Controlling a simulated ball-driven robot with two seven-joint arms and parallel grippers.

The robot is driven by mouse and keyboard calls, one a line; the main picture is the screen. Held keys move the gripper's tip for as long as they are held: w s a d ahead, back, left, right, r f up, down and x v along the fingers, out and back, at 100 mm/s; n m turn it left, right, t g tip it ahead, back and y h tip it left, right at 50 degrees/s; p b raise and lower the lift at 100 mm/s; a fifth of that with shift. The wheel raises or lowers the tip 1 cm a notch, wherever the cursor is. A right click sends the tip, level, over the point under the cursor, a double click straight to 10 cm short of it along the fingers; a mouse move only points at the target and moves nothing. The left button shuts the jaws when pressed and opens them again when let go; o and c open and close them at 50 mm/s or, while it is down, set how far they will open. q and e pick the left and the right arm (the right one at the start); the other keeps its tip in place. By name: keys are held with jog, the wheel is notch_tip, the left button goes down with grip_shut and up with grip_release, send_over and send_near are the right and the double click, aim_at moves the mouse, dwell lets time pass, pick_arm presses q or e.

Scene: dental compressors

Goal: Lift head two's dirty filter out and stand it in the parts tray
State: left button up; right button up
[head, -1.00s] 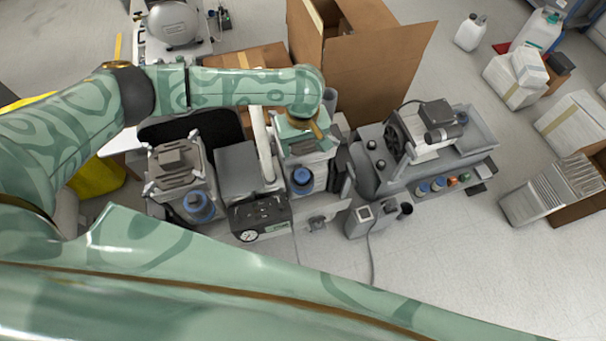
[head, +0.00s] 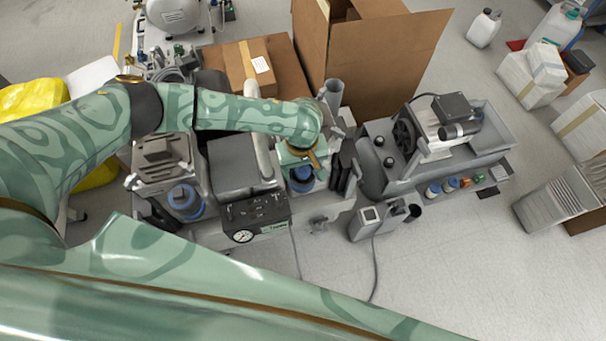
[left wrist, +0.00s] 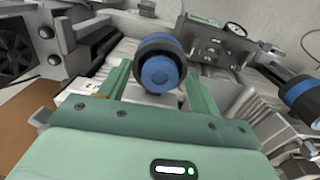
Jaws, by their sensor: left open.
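A filter with a blue cap and a dark band (head: 301,182) sits on the right-hand compressor head, partly hidden under my left gripper (head: 301,167). In the left wrist view this filter (left wrist: 160,72) stands between the two green fingers, which are open and apart around it. I cannot tell whether they touch it. A second blue filter (head: 185,201) sits on the left-hand head; which head is numbered two cannot be read. I cannot tell which thing is the parts tray. My right gripper is not in view.
A control box with a round gauge (head: 256,215) lies between the heads. A motor unit (head: 440,135) on a grey bench stands to the right, with small bottles and coloured parts on its shelf. Tall cardboard boxes (head: 385,60) stand behind.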

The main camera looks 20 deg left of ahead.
pick_arm(q)
jog(key=shift+r, duration=0.15)
jog(key=c, duration=1.1)
jog(key=shift+o, duration=0.2)
